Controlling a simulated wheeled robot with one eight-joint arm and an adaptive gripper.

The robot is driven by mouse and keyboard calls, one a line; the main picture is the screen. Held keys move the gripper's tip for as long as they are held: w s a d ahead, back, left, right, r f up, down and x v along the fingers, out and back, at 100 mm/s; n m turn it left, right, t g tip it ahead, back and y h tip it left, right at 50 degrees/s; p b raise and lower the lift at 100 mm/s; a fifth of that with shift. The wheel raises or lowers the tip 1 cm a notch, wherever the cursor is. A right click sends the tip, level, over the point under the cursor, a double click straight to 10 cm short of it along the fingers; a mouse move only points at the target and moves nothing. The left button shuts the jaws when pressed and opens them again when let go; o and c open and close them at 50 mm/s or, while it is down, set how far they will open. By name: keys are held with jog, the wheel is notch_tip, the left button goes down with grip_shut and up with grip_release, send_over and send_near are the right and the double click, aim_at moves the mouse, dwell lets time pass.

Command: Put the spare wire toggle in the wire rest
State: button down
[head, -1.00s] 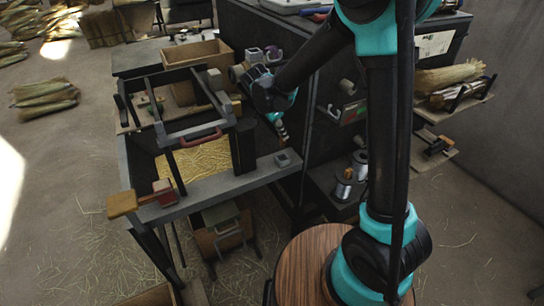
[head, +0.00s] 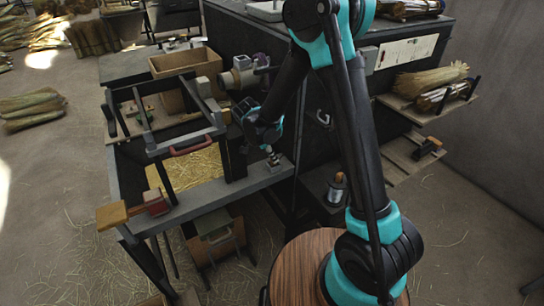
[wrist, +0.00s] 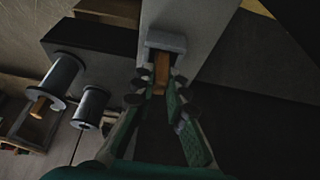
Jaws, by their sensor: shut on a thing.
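My gripper (wrist: 164,84) is shut on a wooden, orange-brown toggle (wrist: 161,75). The toggle sticks out past the fingertips, and its far end overlaps the grey wire rest (wrist: 167,38) in the wrist view. I cannot tell whether it is inside the rest or just above it. In the head view my gripper (head: 270,151) points down over the wire rest (head: 279,169), which sits at the right end of the bench's front rail. The toggle is too small to make out there.
Wire spools (wrist: 60,76) stand on a dark shelf left of the rail in the wrist view; one spool (head: 337,187) shows in the head view. A dark frame with a red handle (head: 193,147) stands on the bench, left of my gripper. Straw litters the floor.

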jog(key=c, duration=1.5)
grip_release()
jog(key=shift+f, duration=0.1)
jog(key=shift+c, duration=0.2)
jog(key=v, duration=1.2)
jog(key=s+d+n+y, duration=0.1)
jog(key=s+d+n, duration=0.1)
jog(key=d, duration=0.6)
jog(key=s+d+n+y, duration=0.1)
jog(key=s+d+n, duration=0.2)
jog(key=d, duration=0.6)
jog(key=s+d+f+n+y, duration=0.1)
jog(key=s+d+n, duration=0.2)
jog(key=s+d, duration=0.2)
jog(key=s+d+f+n+t, duration=0.1)
jog(key=s+d+f+n, duration=0.1)
jog(key=s+d, duration=0.4)
jog(key=shift+s+f+n+t+y, duration=0.3)
jog(key=shift+n+y, duration=0.1)
jog(key=shift+n, duration=0.2)
jog(key=shift+w, duration=0.1)
